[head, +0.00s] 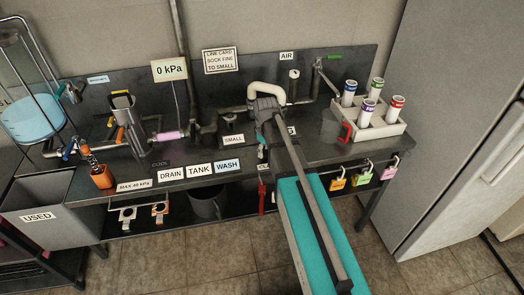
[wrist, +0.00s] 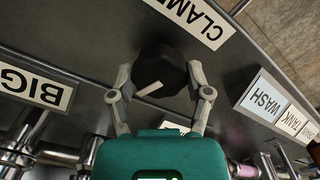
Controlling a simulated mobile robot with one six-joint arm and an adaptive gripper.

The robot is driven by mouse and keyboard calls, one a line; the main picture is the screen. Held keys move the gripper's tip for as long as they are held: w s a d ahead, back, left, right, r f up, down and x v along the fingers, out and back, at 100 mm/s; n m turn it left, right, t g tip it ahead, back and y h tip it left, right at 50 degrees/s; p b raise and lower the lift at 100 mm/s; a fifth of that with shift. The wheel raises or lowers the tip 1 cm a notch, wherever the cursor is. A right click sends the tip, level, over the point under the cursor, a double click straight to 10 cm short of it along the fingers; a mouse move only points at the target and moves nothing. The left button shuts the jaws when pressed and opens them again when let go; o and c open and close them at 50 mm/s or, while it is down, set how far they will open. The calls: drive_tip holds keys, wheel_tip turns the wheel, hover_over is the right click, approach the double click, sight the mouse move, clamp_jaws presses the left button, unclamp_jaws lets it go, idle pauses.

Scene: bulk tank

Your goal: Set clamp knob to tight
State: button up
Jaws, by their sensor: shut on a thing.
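The clamp knob (wrist: 160,66) is black and faceted, with a white pointer line that slants to the lower left in the wrist view. My gripper (wrist: 160,94) is shut on it, one grey finger against each side. The CLAMP label (wrist: 197,18) is beside the knob at the upper right, partly cut off by the frame. No tight mark can be read in either view. In the head view my arm hides the knob and most of the gripper; the teal gripper body (head: 262,137) shows only in part.
A BIG label (wrist: 40,85) lies left of the knob in the wrist view, and a WASH label (wrist: 263,96) lies right. A gauge sign (head: 170,70) reads 0 kPa. A rack (head: 378,126) of capped tubes stands right of my arm, with a grey mug (head: 331,127) beside it.

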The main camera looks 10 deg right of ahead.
drive_tip(key=shift+w+n, duration=0.15)
drive_tip(key=shift+n, duration=0.95)
drive_tip(key=o, duration=1.1)
drive_tip(key=shift+o, duration=0.2)
